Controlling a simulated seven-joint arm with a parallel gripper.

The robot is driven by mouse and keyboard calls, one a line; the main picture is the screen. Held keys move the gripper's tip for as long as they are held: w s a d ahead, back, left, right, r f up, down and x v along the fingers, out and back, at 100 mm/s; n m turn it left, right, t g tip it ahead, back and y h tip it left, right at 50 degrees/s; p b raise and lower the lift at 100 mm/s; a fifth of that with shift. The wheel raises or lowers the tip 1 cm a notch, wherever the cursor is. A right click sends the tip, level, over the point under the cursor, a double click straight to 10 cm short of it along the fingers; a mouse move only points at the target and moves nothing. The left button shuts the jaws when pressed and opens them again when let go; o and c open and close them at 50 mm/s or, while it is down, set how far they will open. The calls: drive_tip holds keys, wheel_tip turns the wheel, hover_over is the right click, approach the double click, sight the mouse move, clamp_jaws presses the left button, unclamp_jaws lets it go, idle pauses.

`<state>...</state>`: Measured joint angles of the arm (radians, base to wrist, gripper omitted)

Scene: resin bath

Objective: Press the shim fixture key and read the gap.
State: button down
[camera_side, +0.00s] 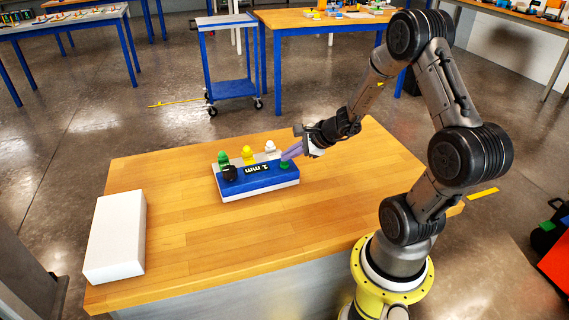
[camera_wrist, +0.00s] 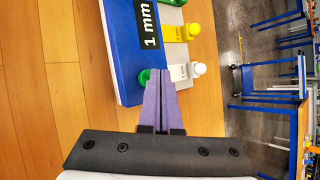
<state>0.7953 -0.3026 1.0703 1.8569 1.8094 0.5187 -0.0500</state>
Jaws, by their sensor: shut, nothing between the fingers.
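The shim fixture (camera_side: 258,182) is a blue and white block on the wooden table, also in the wrist view (camera_wrist: 112,45). Its black label (camera_side: 255,168) reads "1 mm" in both views. A round green key (camera_side: 285,165) is at its right end; in the wrist view the key (camera_wrist: 143,77) is partly hidden by my fingers. My gripper (camera_side: 285,158) has purple fingers shut with nothing between them. Its tips (camera_wrist: 156,72) are at the green key; I cannot tell if they touch it or if it is pressed down.
A white block (camera_side: 115,237) lies at the table's left. The front of the table is clear.

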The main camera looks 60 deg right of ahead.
sight(288, 165)
drive_tip(key=shift+r, duration=0.35)
drive_tip(key=shift+r, duration=0.15)
drive_tip(key=shift+r, duration=2.35)
drive_tip(key=shift+a, duration=0.1)
